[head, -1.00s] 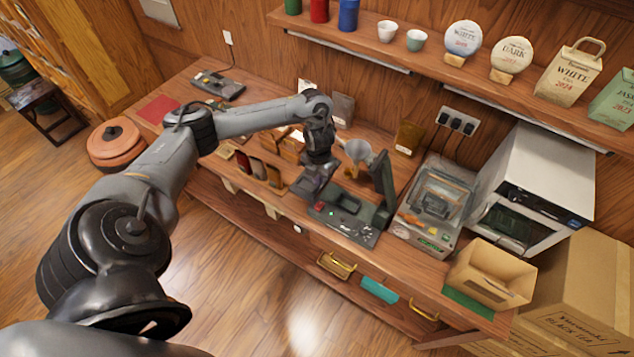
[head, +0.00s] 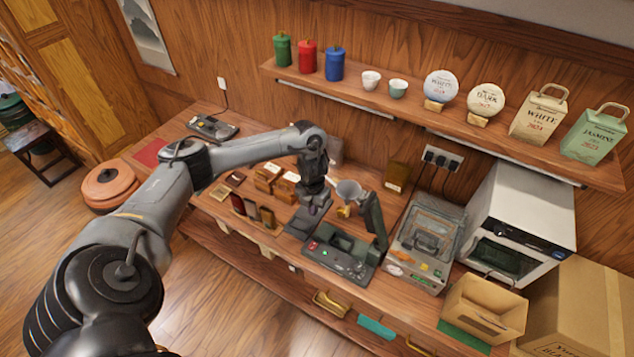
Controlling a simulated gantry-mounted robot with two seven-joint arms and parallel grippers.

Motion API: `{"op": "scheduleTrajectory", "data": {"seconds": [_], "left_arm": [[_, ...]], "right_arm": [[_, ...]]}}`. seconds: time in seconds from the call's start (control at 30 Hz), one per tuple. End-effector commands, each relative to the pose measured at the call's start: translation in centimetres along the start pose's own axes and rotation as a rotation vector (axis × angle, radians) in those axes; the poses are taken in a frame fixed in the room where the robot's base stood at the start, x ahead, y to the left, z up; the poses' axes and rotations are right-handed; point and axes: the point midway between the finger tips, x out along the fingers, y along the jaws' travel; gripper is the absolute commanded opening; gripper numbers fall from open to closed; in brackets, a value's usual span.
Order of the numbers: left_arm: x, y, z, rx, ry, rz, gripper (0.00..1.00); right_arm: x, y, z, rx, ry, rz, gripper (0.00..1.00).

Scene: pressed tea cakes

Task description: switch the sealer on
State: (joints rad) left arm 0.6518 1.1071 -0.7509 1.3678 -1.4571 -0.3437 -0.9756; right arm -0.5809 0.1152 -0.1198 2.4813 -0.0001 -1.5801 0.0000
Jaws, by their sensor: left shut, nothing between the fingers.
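The sealer (head: 345,262) appears to be the dark low machine near the counter's front edge, with its hinged arm (head: 375,220) raised at the right. A red switch (head: 313,246) sits at its left end, and a small bright green light (head: 325,253) glows beside it. My left gripper (head: 317,209) points down just behind the sealer's left end, above the counter. It is shut and empty. It looks apart from the switch, though its fingertips are small and dark here. My right gripper is not in view.
A clear-lidded machine (head: 424,245) and a white oven (head: 520,225) stand to the right. A funnel (head: 349,190) is behind the sealer. Small wooden boxes (head: 267,178) stand to the left. An open carton (head: 485,307) is at the right end. A shelf (head: 410,100) runs above.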

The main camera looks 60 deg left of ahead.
Motion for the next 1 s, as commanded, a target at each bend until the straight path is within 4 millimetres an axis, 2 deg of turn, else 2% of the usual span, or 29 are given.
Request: {"op": "scheduleTrajectory", "data": {"seconds": [0.03, 0.2, 0.5, 0.73, 1.0], "left_arm": [[-1.5, -0.1, 0.4, 0.002, -0.007, -0.001, 0.0], [-4.5, -0.1, 0.7, 0.001, -0.006, -0.001, 0.0], [-8.1, -0.1, 1.2, 0.001, -0.004, -0.001, 0.0], [-9.1, 0.0, 1.2, 0.001, -0.001, -0.001, 0.0], [-9.1, -0.1, 1.3, 0.001, -0.001, -0.001, 0.0]], "right_arm": [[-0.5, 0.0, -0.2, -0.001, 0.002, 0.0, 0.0], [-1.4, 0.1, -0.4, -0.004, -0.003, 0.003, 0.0], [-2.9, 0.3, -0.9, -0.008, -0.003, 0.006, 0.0], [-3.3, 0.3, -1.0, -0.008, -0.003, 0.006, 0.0], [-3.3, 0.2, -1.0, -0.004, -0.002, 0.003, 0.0]]}}
